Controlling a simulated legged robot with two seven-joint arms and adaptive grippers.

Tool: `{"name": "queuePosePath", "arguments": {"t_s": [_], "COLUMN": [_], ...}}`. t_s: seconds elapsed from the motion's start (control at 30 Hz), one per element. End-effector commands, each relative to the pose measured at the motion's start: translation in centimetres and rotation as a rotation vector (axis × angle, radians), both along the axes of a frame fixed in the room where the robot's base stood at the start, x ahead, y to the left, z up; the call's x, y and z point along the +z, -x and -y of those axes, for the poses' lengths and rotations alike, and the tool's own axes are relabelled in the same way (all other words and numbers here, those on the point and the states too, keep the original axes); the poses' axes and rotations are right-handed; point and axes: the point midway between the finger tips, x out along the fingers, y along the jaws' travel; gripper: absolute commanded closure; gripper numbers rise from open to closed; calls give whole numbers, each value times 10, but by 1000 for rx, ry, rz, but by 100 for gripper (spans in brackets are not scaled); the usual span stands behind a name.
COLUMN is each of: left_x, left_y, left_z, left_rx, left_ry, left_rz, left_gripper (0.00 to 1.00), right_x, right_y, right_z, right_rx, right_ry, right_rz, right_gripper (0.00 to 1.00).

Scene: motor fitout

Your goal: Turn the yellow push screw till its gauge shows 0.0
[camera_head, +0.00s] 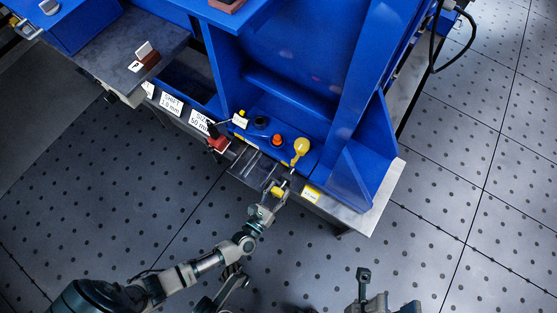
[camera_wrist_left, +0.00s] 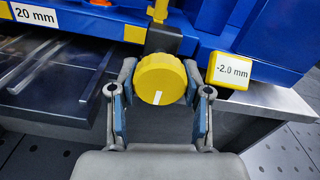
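The yellow push screw (camera_wrist_left: 160,80) has a round ribbed knob with a white mark pointing nearly straight down, on a dark block at the bench edge. It also shows in the head view (camera_head: 277,191). Its gauge (camera_wrist_left: 232,70), a yellow-framed label to its right, reads -2.0 mm; it also shows in the head view (camera_head: 311,194). My left gripper (camera_wrist_left: 160,92) has one finger on each side of the knob, both apparently touching it; it also shows in the head view (camera_head: 272,198). My right gripper (camera_head: 387,290) is apart from the bench at the bottom, fingers spread and empty.
A yellow round-topped part (camera_head: 301,146) and an orange knob (camera_head: 277,140) stand on the blue fixture behind the screw. A red part (camera_head: 218,144) sits left along the edge by a 50 mm label (camera_head: 201,121). The floor in front is clear.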

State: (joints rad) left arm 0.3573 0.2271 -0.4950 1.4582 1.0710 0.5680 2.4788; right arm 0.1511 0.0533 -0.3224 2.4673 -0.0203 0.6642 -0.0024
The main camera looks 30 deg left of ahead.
Motion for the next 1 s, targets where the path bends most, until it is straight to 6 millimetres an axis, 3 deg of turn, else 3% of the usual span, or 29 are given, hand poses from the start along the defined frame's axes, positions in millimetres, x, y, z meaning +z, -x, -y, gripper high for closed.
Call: {"name": "queuePosePath", "arguments": {"t_s": [0.47,1.0], "left_x": [0,1], "left_y": [0,0], "left_z": [0,0], "left_rx": [0,-1], "left_ry": [-104,-582], "left_rz": [3,19], "left_gripper": [87,87], "right_x": [-4,5], "right_y": [0,1], "right_z": [-1,1], "right_rx": [2,-3], "right_ry": [10,-4], "right_rz": [-7,13], "right_gripper": [60,60]}}
